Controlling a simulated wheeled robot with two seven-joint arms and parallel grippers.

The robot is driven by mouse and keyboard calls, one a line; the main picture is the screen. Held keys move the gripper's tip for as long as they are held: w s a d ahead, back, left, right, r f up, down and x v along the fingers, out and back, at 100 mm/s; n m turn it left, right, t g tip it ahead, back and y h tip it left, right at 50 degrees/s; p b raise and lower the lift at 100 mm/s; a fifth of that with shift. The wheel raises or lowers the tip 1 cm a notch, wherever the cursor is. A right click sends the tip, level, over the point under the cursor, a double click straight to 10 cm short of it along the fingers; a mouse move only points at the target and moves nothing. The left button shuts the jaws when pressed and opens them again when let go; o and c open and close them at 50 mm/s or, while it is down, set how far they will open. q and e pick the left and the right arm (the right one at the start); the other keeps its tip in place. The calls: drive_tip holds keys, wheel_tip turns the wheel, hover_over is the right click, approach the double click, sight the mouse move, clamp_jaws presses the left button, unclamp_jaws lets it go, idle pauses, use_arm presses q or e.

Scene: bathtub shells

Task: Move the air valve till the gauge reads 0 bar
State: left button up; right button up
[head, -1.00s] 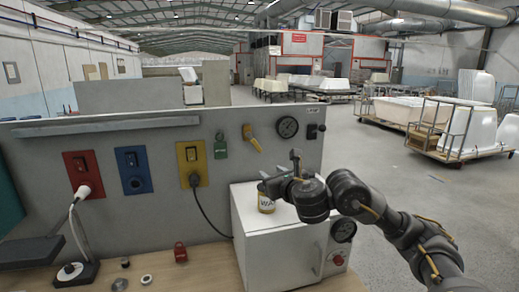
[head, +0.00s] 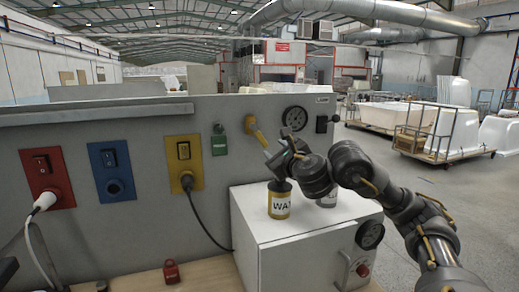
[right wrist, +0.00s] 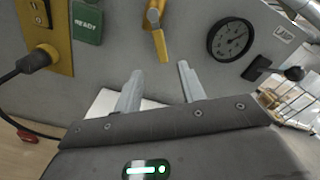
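The air valve is a yellow lever (head: 256,131) on the grey panel, slanting down to the right; it also shows in the right wrist view (right wrist: 157,32). The round dark gauge (head: 294,118) is right of it; in the right wrist view the gauge (right wrist: 231,39) shows too small to read surely. My right gripper (head: 277,155) is in front of the panel, just below and right of the lever. In the right wrist view its two fingers (right wrist: 161,80) are apart with nothing between them, and the lever's lower end is just beyond the tips.
A white box (head: 260,230) stands under the right arm, with a yellow-labelled can (head: 279,200) and a grey cup on top. A green READY tag (head: 219,142) hangs beside the valve.

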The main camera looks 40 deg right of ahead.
sight(263, 140)
drive_tip(key=b+x, duration=0.2)
drive_tip(key=x, duration=0.7)
drive_tip(key=shift+w+d+f, duration=0.15)
drive_tip(key=shift+d, duration=0.05)
use_arm(q)
drive_tip(key=shift+w+f, duration=0.4)
drive_tip(key=shift+f, duration=0.2)
drive_tip(key=shift+w+f, duration=0.35)
drive_tip(key=shift+f, duration=0.2)
use_arm(e)
drive_tip(key=shift+x, duration=0.85)
clamp_jaws()
